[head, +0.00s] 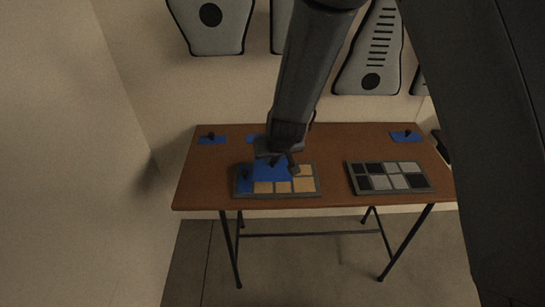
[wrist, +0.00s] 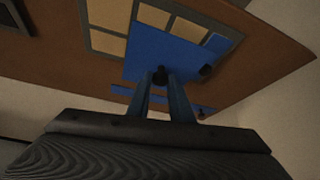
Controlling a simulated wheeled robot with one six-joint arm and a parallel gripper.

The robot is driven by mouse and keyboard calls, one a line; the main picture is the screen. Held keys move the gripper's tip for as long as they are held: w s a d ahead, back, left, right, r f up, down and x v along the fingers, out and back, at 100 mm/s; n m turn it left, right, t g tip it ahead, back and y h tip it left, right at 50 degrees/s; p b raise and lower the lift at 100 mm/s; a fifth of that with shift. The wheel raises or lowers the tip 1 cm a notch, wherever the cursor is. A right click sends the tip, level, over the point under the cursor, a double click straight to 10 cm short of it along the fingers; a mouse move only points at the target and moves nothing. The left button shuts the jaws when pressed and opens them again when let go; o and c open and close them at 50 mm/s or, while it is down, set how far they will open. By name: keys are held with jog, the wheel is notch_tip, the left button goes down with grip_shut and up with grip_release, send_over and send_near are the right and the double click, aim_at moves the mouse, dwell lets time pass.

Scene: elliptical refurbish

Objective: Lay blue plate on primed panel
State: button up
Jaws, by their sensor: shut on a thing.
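My gripper (head: 274,155) is over the left panel and shut on the dark knob (wrist: 160,75) of a blue plate (wrist: 160,52). This plate also shows in the head view (head: 270,170), partly hidden by my gripper. It lies over the back part of the primed panel (head: 320,190), which has tan cells in a grey frame. I cannot tell whether it touches the panel or is just above it. Another blue plate (head: 244,185) with a dark knob (wrist: 207,70) is at the panel's left end. Tan cells (wrist: 154,15) are bare along the front and right.
A second panel (head: 347,178) with black and pale cells lies to the right on the brown table (head: 335,140). More blue plates with knobs lie along the back, at the left (head: 220,140) and right (head: 400,135); one is partly hidden behind my arm. Grey panels (head: 215,38) hang on the wall.

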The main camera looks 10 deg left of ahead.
aim_at(273, 169)
jog(key=shift+f+b, duration=2.25)
jog(key=shift+f, duration=0.2)
jog(key=shift+f, duration=0.15)
jog(key=o, duration=0.9)
jog(key=shift+c, duration=0.2)
jog(key=p+v, duration=0.1)
jog(key=v, duration=0.7)
jog(key=shift+f, duration=0.1)
